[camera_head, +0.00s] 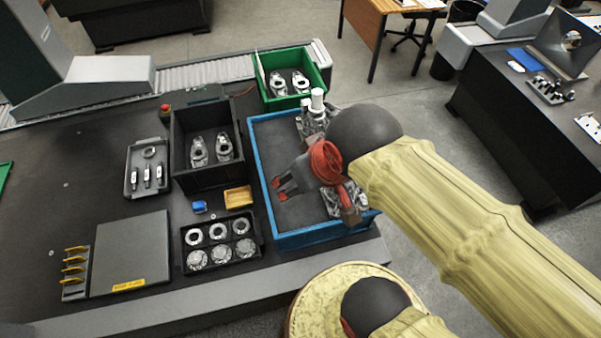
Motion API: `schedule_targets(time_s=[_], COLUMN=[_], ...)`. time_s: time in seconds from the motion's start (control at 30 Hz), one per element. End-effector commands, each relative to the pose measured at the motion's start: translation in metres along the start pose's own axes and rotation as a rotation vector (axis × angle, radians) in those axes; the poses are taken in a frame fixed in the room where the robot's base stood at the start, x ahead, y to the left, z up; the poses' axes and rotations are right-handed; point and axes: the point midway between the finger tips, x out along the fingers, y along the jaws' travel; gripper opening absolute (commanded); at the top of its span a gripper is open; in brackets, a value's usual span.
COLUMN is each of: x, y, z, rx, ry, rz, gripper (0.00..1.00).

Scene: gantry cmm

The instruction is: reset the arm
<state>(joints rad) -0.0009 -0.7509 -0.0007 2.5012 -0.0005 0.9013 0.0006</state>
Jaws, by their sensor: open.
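My gripper (279,188) is open, with red fingertips, and hangs over the blue-rimmed tray (262,131) at the right end of the dark table. Nothing shows between its fingers. My arm reaches in from the right in a yellow cover and hides part of the tray's right side. Metal parts (309,122) stand at the back of the tray, and more metal parts (331,203) lie beside my wrist, partly hidden by it. I cannot tell how high the gripper is above the tray floor.
A black bin (207,181) and a green bin (321,68) hold metal parts. A black tray (256,232) holds several round parts. A small yellow tray (238,197), a blue block (199,207) and a grey plate (131,250) lie left. The table's left part is mostly clear.

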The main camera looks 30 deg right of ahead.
Motion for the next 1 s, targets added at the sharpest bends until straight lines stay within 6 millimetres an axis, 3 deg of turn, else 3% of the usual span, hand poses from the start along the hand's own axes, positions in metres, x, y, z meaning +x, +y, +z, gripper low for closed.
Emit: schedule_targets(time_s=[0.27,0.6,0.7,1.0], x=[0.022,0.094,0.105,0.105], y=[0.000,0.000,0.000,0.000], z=[0.011,0.050,0.056,0.055], rx=[0.000,0.001,0.001,0.001], ry=[0.000,0.000,0.000,0.001], rz=[0.000,0.000,0.000,0.000], gripper=[0.58,0.58,0.58,0.58])
